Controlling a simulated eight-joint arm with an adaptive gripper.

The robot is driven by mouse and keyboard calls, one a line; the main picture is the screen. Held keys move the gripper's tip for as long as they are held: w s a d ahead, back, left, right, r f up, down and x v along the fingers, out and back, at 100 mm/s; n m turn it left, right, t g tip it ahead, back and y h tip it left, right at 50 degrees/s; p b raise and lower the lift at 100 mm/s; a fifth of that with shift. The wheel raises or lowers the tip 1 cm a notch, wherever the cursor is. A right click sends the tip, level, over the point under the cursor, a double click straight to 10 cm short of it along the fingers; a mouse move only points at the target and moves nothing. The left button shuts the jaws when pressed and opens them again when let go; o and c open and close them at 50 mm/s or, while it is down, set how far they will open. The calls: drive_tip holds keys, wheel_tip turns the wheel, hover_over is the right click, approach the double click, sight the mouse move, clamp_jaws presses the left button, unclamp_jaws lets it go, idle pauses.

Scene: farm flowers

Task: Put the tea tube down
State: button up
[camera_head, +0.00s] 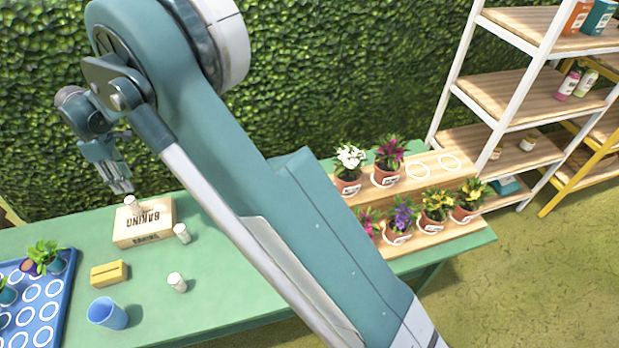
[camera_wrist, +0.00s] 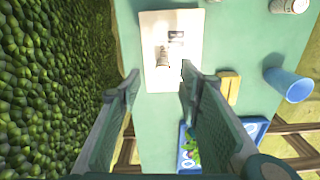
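A small white tube (camera_head: 132,203) with a light lid stands on the cardboard box marked BAKING (camera_head: 144,236); it also shows on the box in the wrist view (camera_wrist: 163,57). My gripper (camera_head: 121,188) is above the far left part of the box, close to this tube. In the wrist view my gripper (camera_wrist: 160,76) has its two fingers apart with nothing held between them. Two more white tubes stand on the green table, one right of the box (camera_head: 181,233) and one nearer the front (camera_head: 176,282). I cannot read which tube holds tea.
A yellow box (camera_head: 110,273), a blue cup (camera_head: 107,313) and a blue tray (camera_head: 47,313) with plants are on the table (camera_head: 230,291). Potted flowers stand on a wooden stepped stand (camera_head: 436,238) at right. A hedge rises behind. Some table around the loose tubes is clear.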

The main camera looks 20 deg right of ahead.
drive_tip(key=s+d+r+m+t, duration=0.1)
drive_tip(key=s+d+r+m, duration=0.2)
drive_tip(key=d+r, duration=0.65)
drive_tip(key=s+d+r+m+t+y, duration=0.1)
drive_tip(key=s+d+r+m, duration=0.3)
drive_tip(key=d, duration=1)
drive_tip(key=s+d+r+m+t, duration=0.1)
drive_tip(key=s+d+r, duration=0.1)
drive_tip(key=d+r, duration=0.75)
drive_tip(key=s+d+f+m+t, duration=0.1)
drive_tip(key=s+d+m, duration=0.2)
drive_tip(key=s+d, duration=0.6)
drive_tip(key=s+d+f+m+t, duration=0.1)
drive_tip(key=s+d+f+m, duration=0.1)
drive_tip(key=s+d, duration=0.7)
drive_tip(key=s+d+f+m+t+h, duration=0.1)
drive_tip(key=s+d+m, duration=0.3)
drive_tip(key=s+d, duration=0.5)
drive_tip(key=shift+d+f+t, duration=0.35)
drive_tip(key=shift+t, duration=0.15)
drive_tip(key=shift+o, duration=0.9)
